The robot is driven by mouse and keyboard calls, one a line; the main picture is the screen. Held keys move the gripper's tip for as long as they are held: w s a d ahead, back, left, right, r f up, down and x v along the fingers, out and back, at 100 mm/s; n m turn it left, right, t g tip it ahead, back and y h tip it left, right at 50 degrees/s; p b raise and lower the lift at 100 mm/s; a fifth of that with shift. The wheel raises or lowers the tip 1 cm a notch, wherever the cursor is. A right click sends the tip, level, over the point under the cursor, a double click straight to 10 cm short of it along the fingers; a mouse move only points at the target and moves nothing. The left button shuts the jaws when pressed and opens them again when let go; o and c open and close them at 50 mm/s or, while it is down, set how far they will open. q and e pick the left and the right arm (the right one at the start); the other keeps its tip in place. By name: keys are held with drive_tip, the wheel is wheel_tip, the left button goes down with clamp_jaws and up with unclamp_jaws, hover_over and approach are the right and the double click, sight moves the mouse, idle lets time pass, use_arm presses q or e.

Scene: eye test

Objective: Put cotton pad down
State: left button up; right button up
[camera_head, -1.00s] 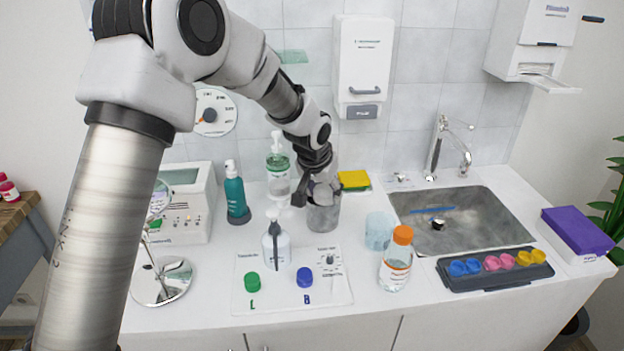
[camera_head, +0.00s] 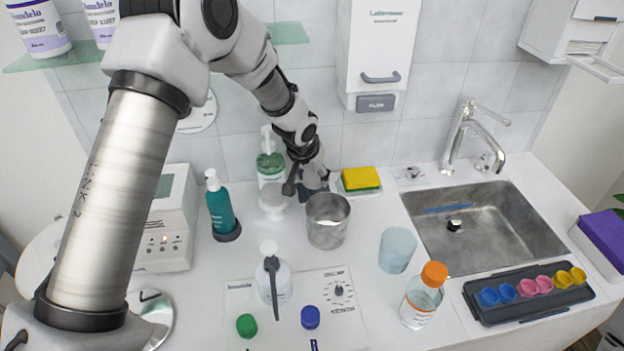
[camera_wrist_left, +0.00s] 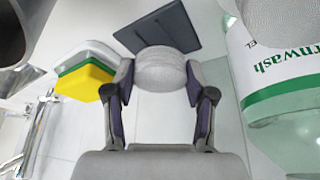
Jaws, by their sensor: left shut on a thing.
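The cotton pad (camera_wrist_left: 160,68) is a whitish, round, textured thing between the fingers of my left gripper (camera_wrist_left: 160,88) in the left wrist view. The gripper is shut on it. A dark grey square plate (camera_wrist_left: 158,27) shows just beyond the pad; I cannot tell whether they touch. In the head view my left gripper (camera_head: 314,180) is low over the counter, behind the metal cup (camera_head: 327,222), between the green soap bottle and the sponge. The pad is hidden there. My right gripper is not in view.
The yellow-green sponge (camera_head: 361,179) sits close on the right, the soap bottle (camera_head: 271,166) close on the left. A teal bottle (camera_head: 219,207), white pump bottle (camera_head: 274,280), blue cup (camera_head: 397,250) and orange-capped bottle (camera_head: 423,296) stand around. The sink (camera_head: 520,222) is right.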

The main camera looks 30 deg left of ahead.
use_arm(q)
drive_tip(key=shift+f, duration=0.85)
drive_tip(key=shift+s+d+r, duration=0.1)
drive_tip(key=shift+d, duration=0.05)
drive_tip(key=shift+f+b, duration=0.35)
drive_tip(key=o, duration=1)
drive_tip(key=shift+r, duration=0.1)
drive_tip(key=shift+r+p, duration=0.35)
drive_tip(key=shift+p, duration=0.1)
drive_tip(key=b+v, duration=0.1)
drive_tip(key=v, duration=1)
drive_tip(key=shift+s+r, duration=0.1)
drive_tip(key=shift+r, duration=0.3)
